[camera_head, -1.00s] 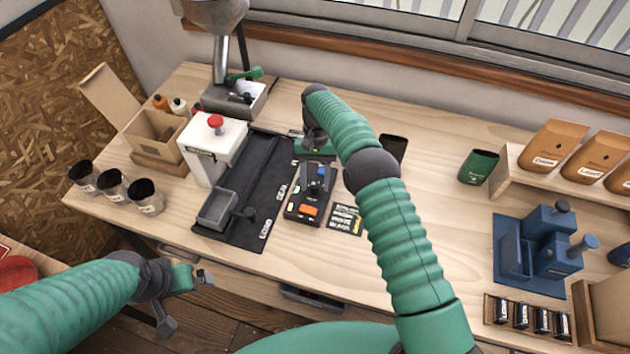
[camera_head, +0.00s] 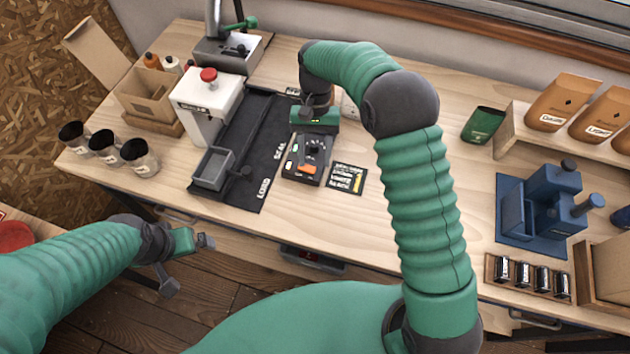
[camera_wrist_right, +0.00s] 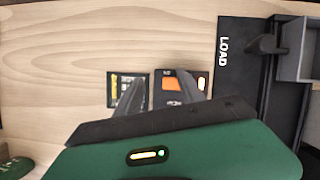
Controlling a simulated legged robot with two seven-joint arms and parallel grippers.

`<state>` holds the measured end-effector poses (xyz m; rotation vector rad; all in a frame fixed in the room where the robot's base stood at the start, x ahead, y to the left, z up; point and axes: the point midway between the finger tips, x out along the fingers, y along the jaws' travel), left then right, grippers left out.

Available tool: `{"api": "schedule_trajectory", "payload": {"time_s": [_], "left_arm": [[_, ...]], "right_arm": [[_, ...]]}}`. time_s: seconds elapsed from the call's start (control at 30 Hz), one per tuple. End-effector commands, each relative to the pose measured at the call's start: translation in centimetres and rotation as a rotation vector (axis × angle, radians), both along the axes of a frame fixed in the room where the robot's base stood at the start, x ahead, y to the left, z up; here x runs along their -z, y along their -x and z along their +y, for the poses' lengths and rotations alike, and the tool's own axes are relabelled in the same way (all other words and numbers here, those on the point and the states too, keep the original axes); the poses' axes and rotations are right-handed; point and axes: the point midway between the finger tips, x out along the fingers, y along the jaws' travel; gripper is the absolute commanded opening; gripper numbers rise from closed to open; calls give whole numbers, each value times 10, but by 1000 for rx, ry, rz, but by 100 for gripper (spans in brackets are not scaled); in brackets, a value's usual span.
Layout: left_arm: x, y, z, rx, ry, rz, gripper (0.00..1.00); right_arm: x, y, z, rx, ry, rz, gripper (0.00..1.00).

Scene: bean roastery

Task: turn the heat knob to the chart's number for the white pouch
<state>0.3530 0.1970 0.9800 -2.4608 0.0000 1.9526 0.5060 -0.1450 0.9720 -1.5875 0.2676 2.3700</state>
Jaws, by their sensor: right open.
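The black heat control panel (camera_head: 297,172) lies on the bench, with an orange switch (camera_head: 308,169) and a dark round knob (camera_head: 315,148). Its setting is too small to read. The small black chart (camera_head: 346,179) with pale and yellow lines lies just right of it; its numbers are unreadable. My right gripper (camera_wrist_right: 161,84) is open, at the panel's far end in the head view. In the right wrist view its fingers stand before the chart and panel, and the knob is hidden. My left gripper (camera_head: 188,260) is off the bench's front edge, its jaws unclear. I cannot make out a white pouch.
A black mat (camera_head: 262,150) marked LOAD with a grey tray (camera_head: 213,169) lies left of the panel. A white machine (camera_head: 205,105) with a red button stands beyond. A green pouch (camera_head: 483,125) and a blue press (camera_head: 545,210) are right. Bare bench lies between.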

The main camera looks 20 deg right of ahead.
Motion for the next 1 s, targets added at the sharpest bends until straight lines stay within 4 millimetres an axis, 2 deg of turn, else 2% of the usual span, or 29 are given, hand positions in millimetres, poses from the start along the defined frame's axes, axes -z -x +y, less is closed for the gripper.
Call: {"api": "schedule_trajectory", "payload": {"time_s": [0.2, 0.33, 0.47, 0.87, 1.0], "left_arm": [[11, 0, 0, 0, 0, 0, 100], [12, 0, 0, 0, 0, 0, 100], [13, 0, 0, 0, 0, 0, 100], [12, 0, 0, 0, 0, 0, 100], [12, 0, 0, 0, 0, 0, 100]], "right_arm": [[-4, 49, 15, -3, -1, 0, 46], [-6, 67, 20, -2, -1, 1, 46], [-7, 73, 22, -1, -1, 2, 46], [-7, 74, 21, -2, -1, 0, 46], [-6, 84, 7, -39, 11, -101, 46]]}}
